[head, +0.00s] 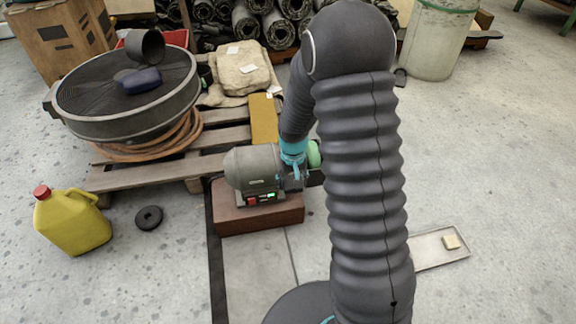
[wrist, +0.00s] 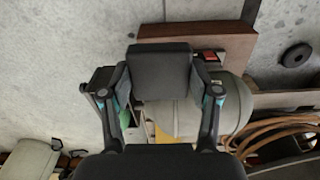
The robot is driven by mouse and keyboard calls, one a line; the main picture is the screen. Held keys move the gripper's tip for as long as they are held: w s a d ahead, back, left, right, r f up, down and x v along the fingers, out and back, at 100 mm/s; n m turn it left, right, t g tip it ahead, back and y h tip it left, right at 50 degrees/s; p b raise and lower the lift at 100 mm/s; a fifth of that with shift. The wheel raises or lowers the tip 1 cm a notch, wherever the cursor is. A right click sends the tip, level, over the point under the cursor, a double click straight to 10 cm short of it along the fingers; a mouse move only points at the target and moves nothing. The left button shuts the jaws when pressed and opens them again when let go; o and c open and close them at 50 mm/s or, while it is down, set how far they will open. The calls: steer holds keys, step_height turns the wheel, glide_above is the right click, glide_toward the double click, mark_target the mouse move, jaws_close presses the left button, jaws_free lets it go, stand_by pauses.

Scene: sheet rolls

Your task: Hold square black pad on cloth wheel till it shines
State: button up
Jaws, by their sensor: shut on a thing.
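My gripper (wrist: 160,78) is shut on the square black pad (wrist: 160,66), which sits between its two fingers in the wrist view. In the head view my gripper (head: 294,172) is beside the right end of the grey polishing motor (head: 252,167), and the pad cannot be made out there. The green wheel (head: 314,154) shows at the motor's right end, partly behind my arm. In the wrist view a bit of green (wrist: 124,117) shows by the left finger. I cannot tell whether the pad touches the wheel, nor see the pad's underside.
The motor stands on a brown block (head: 262,216) with a lit green switch. A wooden pallet (head: 165,160) carries a large round pan (head: 120,115) behind it. A yellow can (head: 72,222) and black ring (head: 148,217) are left. A shallow tray (head: 428,250) holds a pale block (head: 451,242).

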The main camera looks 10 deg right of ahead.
steer(key=w+a+r+m+t, duration=0.15)
steer(key=a+r, duration=0.25)
steer(key=r, duration=0.7)
steer(key=w+a+r+m+t+y, duration=0.1)
steer(key=a+r+m+t, duration=0.25)
steer(key=r, duration=0.85)
steer(key=w+a+r+m+t, duration=0.15)
steer(key=a+r, duration=0.35)
steer(key=r, duration=0.6)
steer(key=s+r+m+t+y, duration=0.1)
steer(key=s+r+m+t, duration=0.1)
steer(key=s+r, duration=0.5)
steer(key=s+a+r+m+t+y+b, duration=0.1)
steer(key=s+r, duration=0.5)
steer(key=r, duration=0.7)
steer(key=s+a+r+m+t+y, duration=0.1)
steer(key=s+r+m+t+y, duration=0.1)
steer(key=s+r, duration=0.5)
step_height(320, 180, up, 3)
steer(key=shift+s+r+m+t+y+b, duration=0.2)
steer(key=shift+s+m+t+y+b, duration=0.2)
steer(key=shift+m+t, duration=0.35)
steer(key=shift+w, duration=0.1)
